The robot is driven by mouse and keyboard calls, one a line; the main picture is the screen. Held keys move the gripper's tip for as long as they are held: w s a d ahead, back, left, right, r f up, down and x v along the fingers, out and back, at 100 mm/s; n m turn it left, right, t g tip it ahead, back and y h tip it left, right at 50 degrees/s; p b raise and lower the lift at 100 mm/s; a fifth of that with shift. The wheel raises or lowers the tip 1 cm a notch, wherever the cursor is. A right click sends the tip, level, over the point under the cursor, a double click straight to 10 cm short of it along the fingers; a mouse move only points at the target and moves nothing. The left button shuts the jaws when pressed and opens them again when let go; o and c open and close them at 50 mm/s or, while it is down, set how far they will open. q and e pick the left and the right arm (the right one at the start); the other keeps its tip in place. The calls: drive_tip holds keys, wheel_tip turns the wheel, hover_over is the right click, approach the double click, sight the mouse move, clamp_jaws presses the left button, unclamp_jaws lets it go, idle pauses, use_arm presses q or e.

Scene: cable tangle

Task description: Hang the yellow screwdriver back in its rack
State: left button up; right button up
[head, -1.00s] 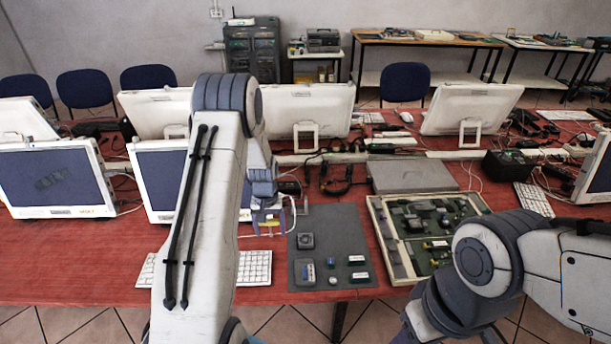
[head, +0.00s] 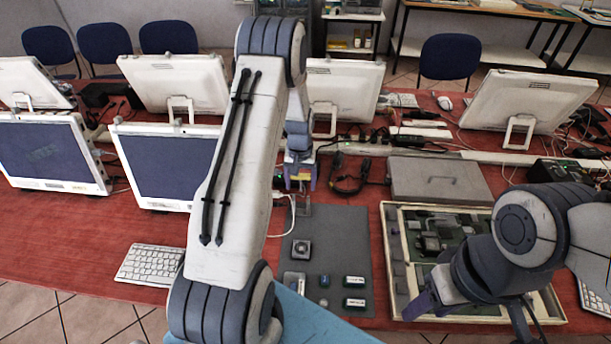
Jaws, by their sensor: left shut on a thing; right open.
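My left gripper (head: 299,180) is at the far end of the grey mat (head: 347,232), with its purple fingers pointing down. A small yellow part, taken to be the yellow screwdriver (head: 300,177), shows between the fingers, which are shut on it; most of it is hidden. A small grey upright piece (head: 304,208) stands on the mat's far edge just below the gripper in the picture; I cannot tell whether it is the rack. My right gripper (head: 420,304) is open at the near left corner of the tray, partly hidden by its arm.
A wooden tray with circuit boards (head: 388,240) lies right of the mat, with a closed grey case (head: 440,180) behind it. Small parts lie on the mat. A keyboard (head: 150,264), monitors (head: 155,165) and loose cables (head: 350,180) surround the space. My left arm covers the middle.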

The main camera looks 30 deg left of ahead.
use_arm(q)
drive_tip(key=shift+f+b, duration=2.8)
drive_tip(key=shift+f, duration=0.95)
drive_tip(key=shift+f+b, duration=0.3)
drive_tip(key=shift+f, duration=0.25)
drive_tip(key=shift+s, duration=0.1)
drive_tip(key=shift+f+b, duration=0.3)
drive_tip(key=shift+f, duration=0.25)
drive_tip(key=o, duration=1.3)
drive_tip(key=shift+c, duration=0.2)
wheel_tip(320, 180, up, 10)
drive_tip(key=shift+r+b, duration=0.25)
drive_tip(key=shift+b, duration=0.4)
